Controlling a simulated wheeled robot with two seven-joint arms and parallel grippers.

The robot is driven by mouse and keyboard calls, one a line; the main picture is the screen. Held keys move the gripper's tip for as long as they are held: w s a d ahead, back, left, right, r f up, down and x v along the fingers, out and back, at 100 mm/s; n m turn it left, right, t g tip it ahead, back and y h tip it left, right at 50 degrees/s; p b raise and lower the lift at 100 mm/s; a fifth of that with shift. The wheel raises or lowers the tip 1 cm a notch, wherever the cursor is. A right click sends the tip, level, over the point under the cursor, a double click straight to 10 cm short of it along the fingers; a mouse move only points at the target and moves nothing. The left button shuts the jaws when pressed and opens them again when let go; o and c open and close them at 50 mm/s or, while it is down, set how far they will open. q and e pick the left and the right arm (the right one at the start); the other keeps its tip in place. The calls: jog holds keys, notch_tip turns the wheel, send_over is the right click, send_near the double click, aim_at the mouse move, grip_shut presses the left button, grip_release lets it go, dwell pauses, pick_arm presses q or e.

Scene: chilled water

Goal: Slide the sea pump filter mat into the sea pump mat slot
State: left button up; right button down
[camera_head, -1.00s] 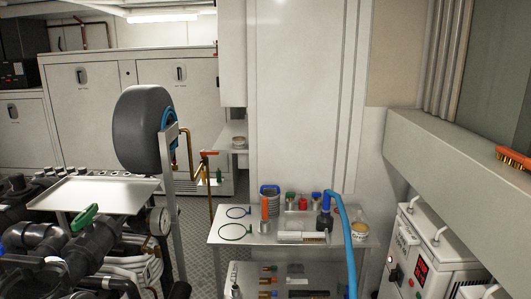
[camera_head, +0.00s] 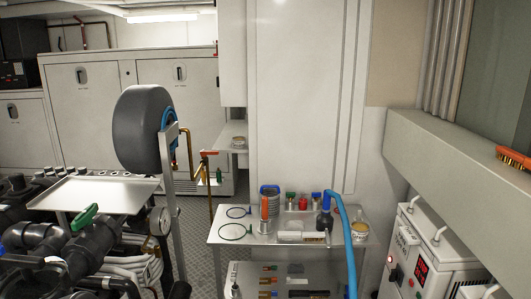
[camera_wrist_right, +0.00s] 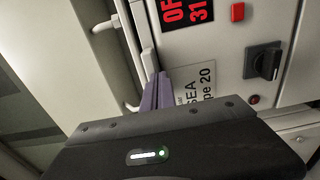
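A white unit (camera_head: 420,255) with a red display stands at the right of the head view. Its front (camera_wrist_right: 235,55) fills the upper right of the right wrist view, with a red button, a dark knob and a label ending in "SEA". My right gripper's dark body (camera_wrist_right: 180,150) crosses the bottom of that view. A narrow purple-grey piece (camera_wrist_right: 155,91) stands between it and the unit. I cannot tell whether this is a finger or a held mat edge. I cannot clearly identify the filter mat or its slot. My left gripper is not in view.
A small white table (camera_head: 230,236) holds several bottles and tools; a shelf below holds more. A blue hose (camera_head: 349,245) hangs in front. A grey ledge (camera_head: 450,150) with an orange brush (camera_head: 513,157) runs above the unit. Dark pipes (camera_head: 40,240) fill the lower left.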

dwell(0.4)
jog(key=a, duration=0.5)
dwell(0.3)
jog(key=shift+a, duration=0.1)
jog(key=a+b, duration=0.1)
jog(key=a, duration=0.6)
jog(key=shift+w+a, duration=0.15)
jog(key=shift+a, duration=0.2)
jog(key=shift+d+f, duration=0.1)
